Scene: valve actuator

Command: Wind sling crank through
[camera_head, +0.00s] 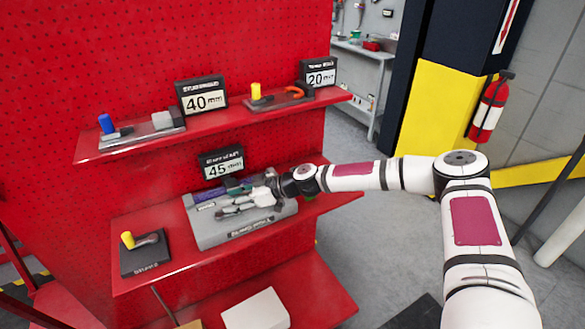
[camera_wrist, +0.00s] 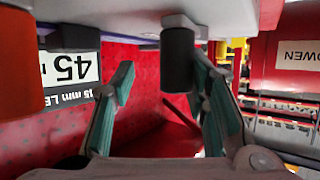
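A large grey mechanism base (camera_head: 205,233) sits on the lower red shelf in the head view; the print on its front is too small to read surely. My gripper (camera_head: 262,190) is over this base, coming from the right, and hides part of the mechanism. In the wrist view, which is upside down, my gripper (camera_wrist: 163,75) has its two teal-padded fingers apart. A dark cylindrical knob (camera_wrist: 178,62) lies between them in the picture, close to the right finger, with a gap to the left finger. I cannot tell whether either finger touches it. I cannot tell which part is the crank.
A 45 mm sign (camera_head: 221,163) stands behind the base. A black unit with a yellow handle (camera_head: 128,240) sits to its left. The upper shelf (camera_head: 235,118) holds a blue-handled unit, a yellow-and-orange unit and two signs. An orange part (camera_wrist: 18,58) fills the wrist view's left edge.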

